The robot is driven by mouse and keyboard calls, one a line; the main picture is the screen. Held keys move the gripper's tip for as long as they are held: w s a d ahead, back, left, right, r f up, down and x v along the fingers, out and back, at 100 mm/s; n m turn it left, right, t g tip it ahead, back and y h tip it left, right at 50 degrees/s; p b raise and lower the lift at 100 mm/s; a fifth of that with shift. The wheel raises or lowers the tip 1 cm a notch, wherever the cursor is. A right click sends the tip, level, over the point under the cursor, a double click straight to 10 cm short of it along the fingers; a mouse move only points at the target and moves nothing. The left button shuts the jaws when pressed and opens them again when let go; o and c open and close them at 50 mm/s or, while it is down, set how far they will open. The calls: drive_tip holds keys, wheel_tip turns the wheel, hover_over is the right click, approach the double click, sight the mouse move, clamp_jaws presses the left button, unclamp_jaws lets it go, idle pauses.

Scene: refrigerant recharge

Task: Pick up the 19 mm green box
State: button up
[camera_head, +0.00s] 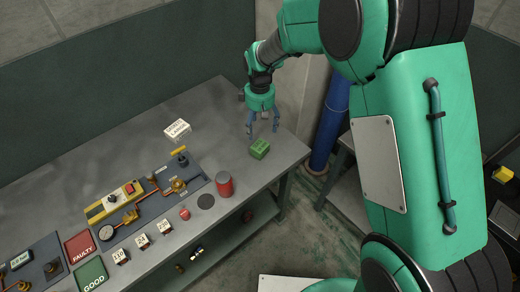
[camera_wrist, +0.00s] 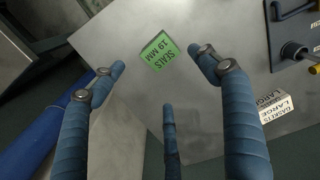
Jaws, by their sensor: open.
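The green box (camera_head: 259,149) sits on the grey table near its right end. My gripper (camera_head: 263,128) is above and just beside the box, pointing down. In the wrist view my gripper's blue fingers (camera_wrist: 160,66) are spread wide, with the box between and beyond the fingertips, and nothing is held. A third finger shows at the lower middle. I cannot tell the exact height above the box.
A white "GASKETS LARGE" box (camera_head: 177,129) stands further left. A panel with copper piping (camera_head: 160,200) lies left. A blue pipe (camera_head: 328,125) stands beyond the table's right edge.

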sight(260, 146)
idle(0.3)
drive_tip(key=shift+f+b, duration=0.65)
drive_tip(key=shift+f, duration=3.65)
drive_tip(key=shift+f+b, duration=0.65)
drive_tip(key=shift+f, duration=1.95)
drive_tip(key=c, duration=1.3)
drive_tip(key=shift+r, duration=0.15)
